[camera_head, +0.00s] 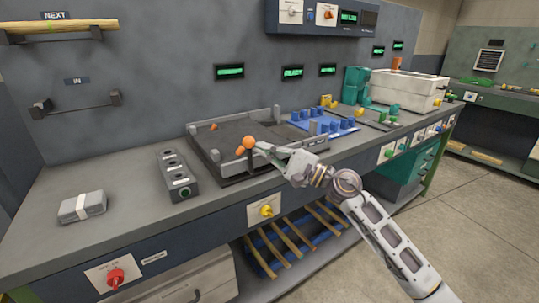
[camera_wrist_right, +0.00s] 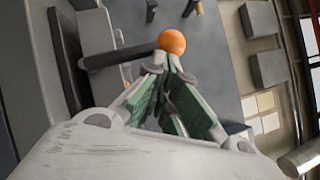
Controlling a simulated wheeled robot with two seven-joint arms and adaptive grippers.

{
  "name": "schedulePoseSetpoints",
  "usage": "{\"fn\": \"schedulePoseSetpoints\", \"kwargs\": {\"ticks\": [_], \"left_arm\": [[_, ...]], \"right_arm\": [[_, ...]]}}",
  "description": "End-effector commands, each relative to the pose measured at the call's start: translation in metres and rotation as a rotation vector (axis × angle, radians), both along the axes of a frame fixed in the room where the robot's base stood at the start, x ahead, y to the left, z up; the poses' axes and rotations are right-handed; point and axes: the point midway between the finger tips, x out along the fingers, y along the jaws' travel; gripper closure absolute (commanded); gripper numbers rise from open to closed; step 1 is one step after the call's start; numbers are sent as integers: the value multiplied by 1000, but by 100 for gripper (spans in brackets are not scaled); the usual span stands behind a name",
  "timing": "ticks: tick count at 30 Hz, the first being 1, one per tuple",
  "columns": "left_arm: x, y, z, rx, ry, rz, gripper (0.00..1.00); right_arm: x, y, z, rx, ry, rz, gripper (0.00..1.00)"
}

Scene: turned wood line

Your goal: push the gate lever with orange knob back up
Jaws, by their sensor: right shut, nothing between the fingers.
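The orange knob (camera_head: 249,142) stands at the front of the dark grey fixture tray (camera_head: 200,150) on the bench. In the right wrist view the orange knob (camera_wrist_right: 172,41) sits at the end of a dark lever bar (camera_wrist_right: 115,56) that comes in from the left. My right gripper (camera_head: 262,148) is shut and empty, with its tips right beside the knob. In the wrist view its closed fingertips (camera_wrist_right: 168,66) lie just below the knob; I cannot tell whether they touch. My left gripper is not in view.
The bench front carries a yellow knob (camera_head: 266,210) and a red knob (camera_head: 115,277).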

Motion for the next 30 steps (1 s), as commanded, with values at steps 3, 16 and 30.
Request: {"fn": "schedulePoseSetpoints", "kwargs": {"ticks": [3,16,30], "left_arm": [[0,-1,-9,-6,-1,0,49],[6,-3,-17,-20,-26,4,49],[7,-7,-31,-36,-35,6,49]], "right_arm": [[-4,5,5,-79,-61,1,100],[-18,24,10,-346,-254,1,100],[-26,36,9,-531,-385,1,100]]}}
